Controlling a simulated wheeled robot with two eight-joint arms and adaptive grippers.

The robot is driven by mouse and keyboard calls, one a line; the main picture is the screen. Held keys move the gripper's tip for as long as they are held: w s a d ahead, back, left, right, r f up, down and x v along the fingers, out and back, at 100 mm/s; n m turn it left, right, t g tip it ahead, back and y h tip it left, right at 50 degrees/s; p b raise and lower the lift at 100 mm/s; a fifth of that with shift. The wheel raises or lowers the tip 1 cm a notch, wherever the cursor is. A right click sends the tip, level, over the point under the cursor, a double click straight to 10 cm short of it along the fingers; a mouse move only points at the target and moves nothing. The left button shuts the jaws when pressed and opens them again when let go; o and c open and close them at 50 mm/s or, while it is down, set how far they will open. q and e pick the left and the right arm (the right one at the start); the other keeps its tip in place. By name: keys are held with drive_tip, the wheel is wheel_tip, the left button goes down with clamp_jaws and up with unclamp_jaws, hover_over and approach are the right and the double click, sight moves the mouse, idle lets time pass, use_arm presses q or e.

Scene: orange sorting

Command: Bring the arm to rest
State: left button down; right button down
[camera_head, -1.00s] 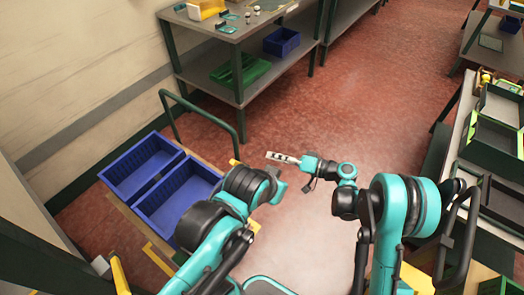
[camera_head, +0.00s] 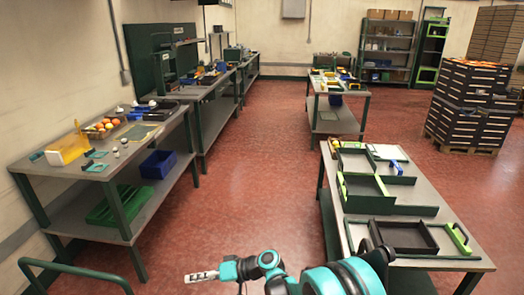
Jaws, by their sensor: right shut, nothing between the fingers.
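My right gripper (camera_head: 201,276) shows at the bottom of the head view, at the end of my teal and black right arm (camera_head: 345,277). It is shut and empty, its thin grey fingers pointing left. It is over the open red floor, apart from the tables on both sides. My left arm and gripper are not in view.
On the left, a workbench (camera_head: 168,118) holds oranges (camera_head: 103,126), a yellow holder (camera_head: 68,149) and small parts; a green crate (camera_head: 118,204) and blue bin (camera_head: 158,163) sit below. On the right, a table (camera_head: 442,197) carries dark trays (camera_head: 403,236). Stacked crates (camera_head: 468,105) stand behind.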

drive_tip(key=s+d+r+m+t+h, duration=0.1)
drive_tip(key=d+r+m+t+h, duration=0.25)
drive_tip(key=d, duration=0.65)
drive_tip(key=s+d+r+m+t+h, duration=0.1)
drive_tip(key=s+d+h, duration=0.2)
drive_tip(key=d, duration=0.7)
drive_tip(key=s+d+r+m+t+h, duration=0.1)
drive_tip(key=s+d+h, duration=0.3)
drive_tip(key=s+d, duration=0.3)
drive_tip(key=s+d+r+m+t+h, duration=0.1)
drive_tip(key=s+d+h, duration=0.2)
drive_tip(key=d, duration=1)
drive_tip(key=s, duration=0.3)
drive_tip(key=shift+r+t+h, duration=0.2)
drive_tip(key=shift+t+h, duration=0.15)
